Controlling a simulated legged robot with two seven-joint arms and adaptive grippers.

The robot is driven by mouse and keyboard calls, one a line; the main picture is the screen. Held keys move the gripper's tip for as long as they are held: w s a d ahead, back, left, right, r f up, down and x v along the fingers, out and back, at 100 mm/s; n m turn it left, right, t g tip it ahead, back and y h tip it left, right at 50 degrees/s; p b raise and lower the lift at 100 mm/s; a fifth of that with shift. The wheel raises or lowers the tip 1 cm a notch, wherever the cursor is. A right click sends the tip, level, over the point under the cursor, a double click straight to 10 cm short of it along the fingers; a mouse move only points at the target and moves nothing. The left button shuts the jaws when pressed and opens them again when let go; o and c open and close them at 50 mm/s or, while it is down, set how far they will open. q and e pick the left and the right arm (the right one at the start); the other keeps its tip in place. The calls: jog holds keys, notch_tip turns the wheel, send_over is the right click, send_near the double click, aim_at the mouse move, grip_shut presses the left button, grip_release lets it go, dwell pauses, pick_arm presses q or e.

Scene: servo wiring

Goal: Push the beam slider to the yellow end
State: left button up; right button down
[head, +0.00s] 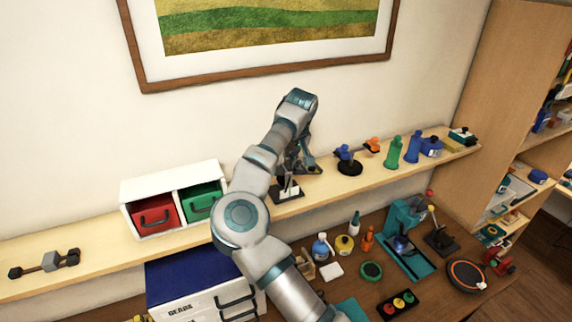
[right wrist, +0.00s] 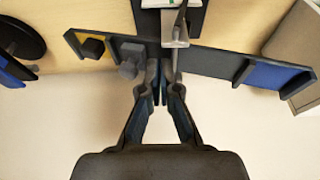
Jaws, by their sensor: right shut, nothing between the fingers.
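The beam is seen best in the right wrist view, a dark tray-like bar (right wrist: 215,62) with a yellow end (right wrist: 78,40) at left and a blue end (right wrist: 272,75) at right. A grey slider (right wrist: 130,58) sits left of the central post, close to the yellow part. A dark block (right wrist: 93,47) is on the yellow end. My right gripper (right wrist: 161,80) is shut and empty, its tips at the beam just right of the slider; I cannot tell if they touch. In the head view, my right gripper (head: 299,166) partly hides the beam above its dark base (head: 287,193).
The base stands on a wooden wall shelf (head: 100,258). A crowded desk lies below.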

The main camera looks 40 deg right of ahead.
jog(key=shift+w+a+r+p, duration=0.1)
jog(key=shift+a+r+p, duration=0.15)
jog(key=shift+r+p, duration=0.3)
jog(key=shift+a+r+p, duration=0.25)
jog(key=shift+r+p, duration=0.1)
jog(key=shift+r, duration=0.9)
jog(key=shift+w+d+r, duration=0.1)
jog(key=shift+r, duration=1.2)
jog(key=shift+a, duration=0.25)
